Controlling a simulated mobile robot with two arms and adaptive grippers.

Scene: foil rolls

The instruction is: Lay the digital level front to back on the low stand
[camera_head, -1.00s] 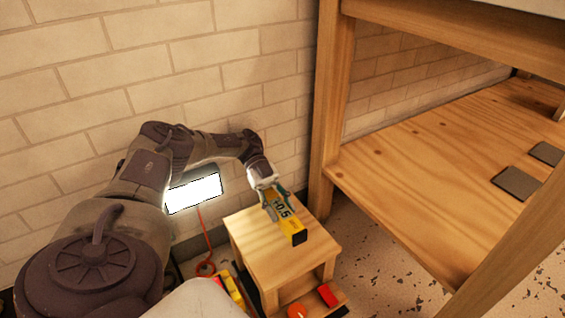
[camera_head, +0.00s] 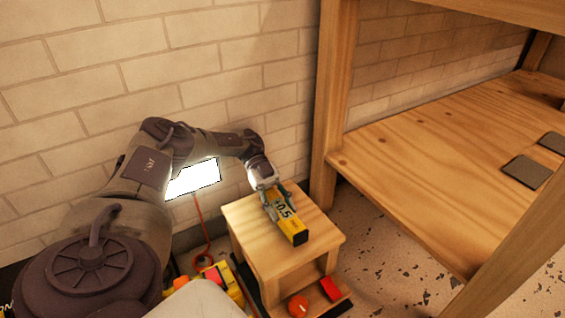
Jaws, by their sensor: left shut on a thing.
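The digital level (camera_head: 292,227) is a yellow bar with a dark end and a display reading about 0.5. It lies lengthwise over the top of the low wooden stand (camera_head: 245,225), pointing from the wall side toward the front right. My left gripper (camera_head: 271,200) is shut on the level near its far end, with its fingers on either side. The level appears to be at or just above the stand top; I cannot tell whether it touches. My right gripper is not in view.
A wooden shelf unit (camera_head: 430,160) stands at the right, with dark flat pads (camera_head: 526,172) on it. Below the stand are a red block (camera_head: 330,288), an orange round item (camera_head: 297,306) and yellow items (camera_head: 222,278). A bright white panel (camera_head: 193,180) is by the brick wall.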

